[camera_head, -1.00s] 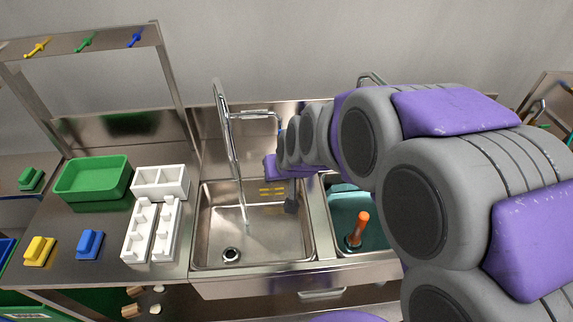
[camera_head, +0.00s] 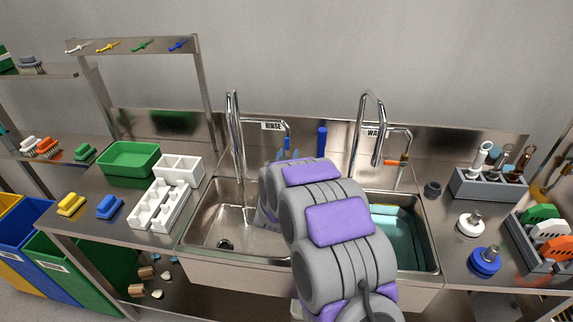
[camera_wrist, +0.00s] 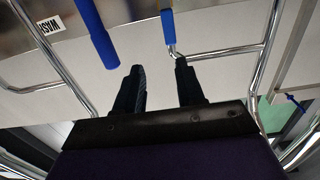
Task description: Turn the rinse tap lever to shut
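The rinse tap (camera_head: 236,130) stands behind the left basin, beside a RINSE label. A thin pale stream appears to run from its spout into the basin. In the wrist view, which is upside down, the blue lever (camera_wrist: 167,27) sits just beyond my gripper (camera_wrist: 159,66), nearer the right finger. My gripper is open, with nothing clearly between its fingers; whether the right fingertip touches the lever's metal base I cannot tell. In the head view my arm hides most of the gripper.
A separate blue cylinder (camera_head: 322,139) stands right of the lever; it also shows in the wrist view (camera_wrist: 97,35). The wash tap (camera_head: 371,130), with an orange lever (camera_head: 394,163), stands further right. The left basin (camera_head: 215,215) is partly open to view below my arm.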

